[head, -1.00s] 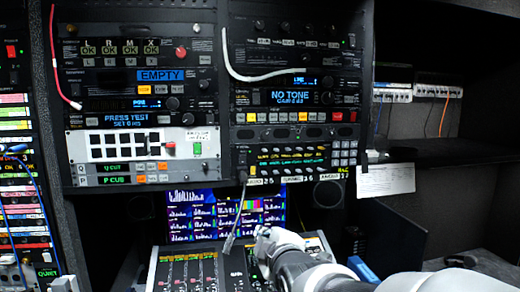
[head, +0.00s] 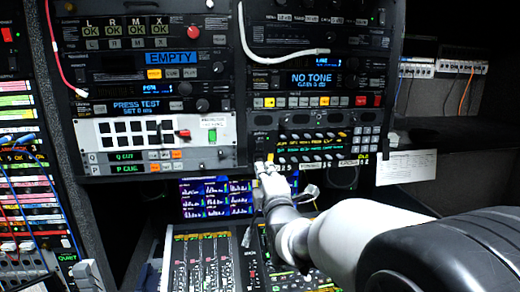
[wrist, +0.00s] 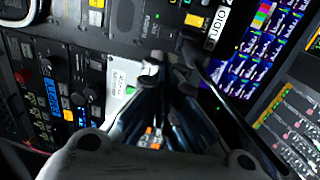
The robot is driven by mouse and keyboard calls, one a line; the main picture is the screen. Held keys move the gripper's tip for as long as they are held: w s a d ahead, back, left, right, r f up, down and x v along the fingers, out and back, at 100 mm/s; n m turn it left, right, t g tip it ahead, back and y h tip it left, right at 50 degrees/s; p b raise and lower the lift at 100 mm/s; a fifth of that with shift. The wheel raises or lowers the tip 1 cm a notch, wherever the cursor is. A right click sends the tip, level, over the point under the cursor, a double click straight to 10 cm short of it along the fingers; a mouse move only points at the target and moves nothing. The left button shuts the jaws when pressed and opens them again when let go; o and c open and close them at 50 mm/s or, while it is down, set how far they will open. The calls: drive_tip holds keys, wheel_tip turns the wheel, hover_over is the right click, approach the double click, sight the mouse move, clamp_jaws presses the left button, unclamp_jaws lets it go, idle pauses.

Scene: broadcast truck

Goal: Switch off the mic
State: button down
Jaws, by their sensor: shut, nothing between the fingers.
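A thin gooseneck mic (head: 247,236) hangs down from the lower left of the rack panel with lit keys (head: 346,157), over the desk in the head view. My gripper (head: 264,168) is shut and empty at this panel's lower left corner, by the top of the gooseneck. It hides that part of the panel. In the wrist view, my gripper (wrist: 168,72) shows its fingers together in front of the rack face. A dark rod runs just right of them. I cannot tell whether the fingertips touch the panel, and no mic switch is readable.
A mixing desk (head: 200,262) with faders lies below, and a multi-picture screen (head: 208,198) stands behind it. A button panel with a white face (head: 100,152) is left of my gripper. A white cable (head: 242,25) loops across the upper rack. A paper sheet (head: 406,167) hangs at right.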

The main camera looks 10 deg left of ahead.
sight(256, 143)
drive_tip(key=p+x, duration=0.3)
drive_tip(key=x, duration=0.9)
drive_tip(key=shift+w, duration=0.45)
drive_tip(key=shift+w+a+r+b, duration=0.15)
drive_tip(key=shift+w+b, duration=0.15)
drive_tip(key=shift+b, duration=0.3)
